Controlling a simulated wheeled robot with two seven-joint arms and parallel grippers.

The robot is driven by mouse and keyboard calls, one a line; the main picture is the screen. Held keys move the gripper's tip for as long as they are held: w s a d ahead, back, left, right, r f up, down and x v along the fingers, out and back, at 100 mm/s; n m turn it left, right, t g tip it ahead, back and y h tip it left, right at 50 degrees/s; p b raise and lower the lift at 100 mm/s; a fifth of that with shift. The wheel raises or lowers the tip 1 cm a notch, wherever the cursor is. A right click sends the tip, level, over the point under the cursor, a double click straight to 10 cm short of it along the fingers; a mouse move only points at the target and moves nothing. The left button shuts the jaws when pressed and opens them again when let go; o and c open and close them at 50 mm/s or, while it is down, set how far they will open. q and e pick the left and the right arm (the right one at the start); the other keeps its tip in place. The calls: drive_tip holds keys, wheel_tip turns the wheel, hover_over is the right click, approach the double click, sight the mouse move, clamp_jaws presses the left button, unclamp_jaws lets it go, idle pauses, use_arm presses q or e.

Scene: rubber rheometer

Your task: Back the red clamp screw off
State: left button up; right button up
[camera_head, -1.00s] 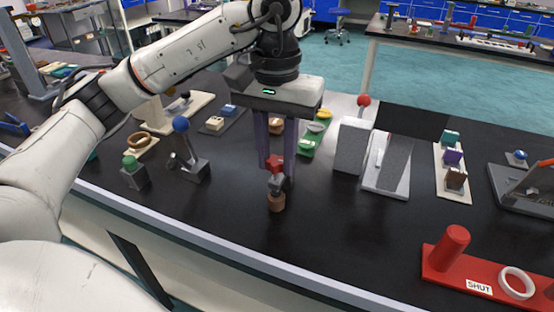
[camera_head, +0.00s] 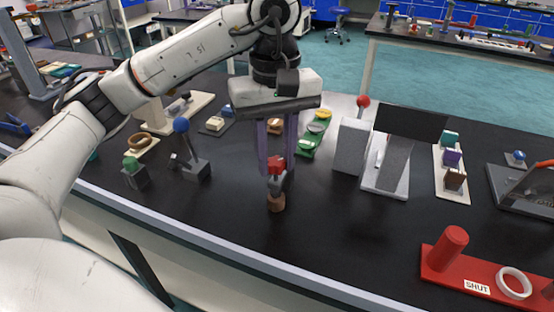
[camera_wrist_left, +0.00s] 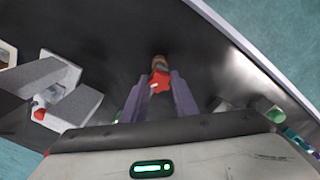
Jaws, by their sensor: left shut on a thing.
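The red clamp screw (camera_head: 276,165) tops a small grey clamp (camera_head: 275,184) on a brown cylindrical base (camera_head: 277,202) near the front of the black bench. My left gripper (camera_head: 275,160) points straight down over it, its purple fingers on either side of the red screw. In the left wrist view the red screw (camera_wrist_left: 159,80) sits between the fingertips of my left gripper (camera_wrist_left: 160,84). The gripper is shut on the screw. The fingers hide part of the screw's sides. My right gripper is not in view.
A blue-knobbed lever (camera_head: 181,126) on a grey block and a green-knobbed block (camera_head: 131,163) stand to the left. Grey blocks (camera_head: 350,146) stand to the right. A red base marked SHUT (camera_head: 477,287) lies front right. The bench around the clamp is clear.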

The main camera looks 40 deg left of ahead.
use_arm(q)
drive_tip(key=shift+n, duration=0.6)
drive_tip(key=shift+n, duration=0.5)
drive_tip(key=o, duration=1)
drive_tip(key=shift+n, duration=0.3)
